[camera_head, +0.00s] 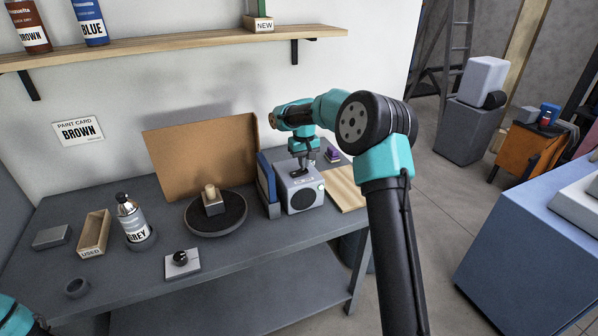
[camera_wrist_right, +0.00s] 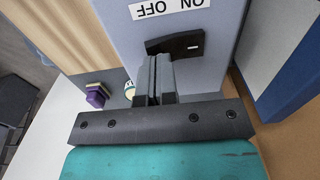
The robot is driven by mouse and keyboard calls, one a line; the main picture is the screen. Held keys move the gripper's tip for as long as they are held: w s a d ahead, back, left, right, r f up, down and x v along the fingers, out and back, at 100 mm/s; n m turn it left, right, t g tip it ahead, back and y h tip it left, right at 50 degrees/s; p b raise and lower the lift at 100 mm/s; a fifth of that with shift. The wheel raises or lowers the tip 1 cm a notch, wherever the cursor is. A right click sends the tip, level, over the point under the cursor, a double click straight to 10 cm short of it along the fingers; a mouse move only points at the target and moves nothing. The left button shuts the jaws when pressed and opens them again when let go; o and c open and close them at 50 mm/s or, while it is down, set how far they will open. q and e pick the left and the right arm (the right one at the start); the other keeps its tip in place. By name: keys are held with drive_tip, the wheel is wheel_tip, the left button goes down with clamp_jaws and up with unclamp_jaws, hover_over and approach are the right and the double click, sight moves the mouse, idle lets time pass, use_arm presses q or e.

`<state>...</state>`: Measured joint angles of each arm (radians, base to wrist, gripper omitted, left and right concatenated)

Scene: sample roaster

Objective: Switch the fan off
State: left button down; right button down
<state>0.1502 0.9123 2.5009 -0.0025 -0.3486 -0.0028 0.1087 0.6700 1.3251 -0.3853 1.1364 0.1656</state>
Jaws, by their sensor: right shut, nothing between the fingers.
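The fan is a grey box (camera_head: 305,198) with a dark round grille on its front, standing on the grey table. In the right wrist view its top (camera_wrist_right: 120,40) carries an upside-down ON/OFF label (camera_wrist_right: 170,7) and a black rocker switch (camera_wrist_right: 188,41) with a small white mark. My right gripper (camera_head: 302,164) is over the fan's top, pointing down. In the right wrist view its shut, empty fingers (camera_wrist_right: 156,62) reach the switch's near edge and hide part of it. I cannot tell whether they touch it. My left gripper is out of view.
A blue panel (camera_head: 266,180) stands close against the fan's left side. A dark turntable (camera_head: 228,220) with a small block and a brown backboard (camera_head: 190,150) are left of it. A wooden board (camera_head: 348,190) and a purple item (camera_head: 332,155) lie to the right.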

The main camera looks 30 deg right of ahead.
drive_tip(key=shift+f, duration=0.75)
idle(0.5)
drive_tip(key=shift+r, duration=3.55)
